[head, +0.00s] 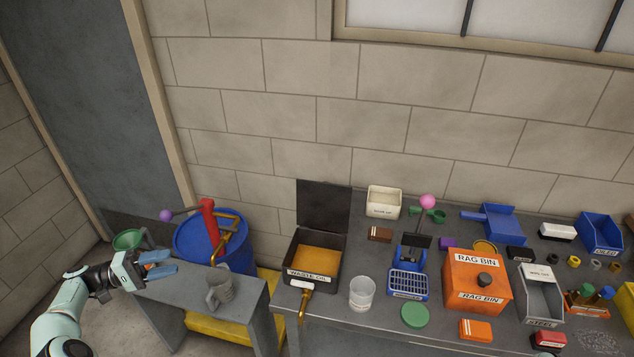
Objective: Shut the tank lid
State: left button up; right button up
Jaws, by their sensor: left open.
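The waste oil tank (292,258) is a dark box with a label, holding amber liquid, at the left end of the workbench. Its dark lid (323,203) stands open, upright at the tank's back edge. My left gripper (166,263) has blue fingers, is open and empty, and is well to the left of the tank, over the small grey bench. My right gripper is out of view.
A blue drum (190,235) with a red pump (209,218) stands behind. A clear beaker (362,294) and an orange rag bin (460,282) are right of the tank.

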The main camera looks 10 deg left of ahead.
aim_at(326, 205)
jog(key=i+j, duration=0.15)
jog(key=j, duration=0.2)
jog(key=i+j, duration=0.15)
jog(key=j, duration=0.2)
jog(key=i+j, duration=0.15)
jog(key=j, duration=0.2)
jog(key=j+z, duration=0.1)
jog(key=z, duration=0.25)
jog(key=i+j+z, duration=0.1)
jog(key=z, duration=0.2)
jog(key=j+z, duration=0.2)
jog(key=z, duration=0.85)
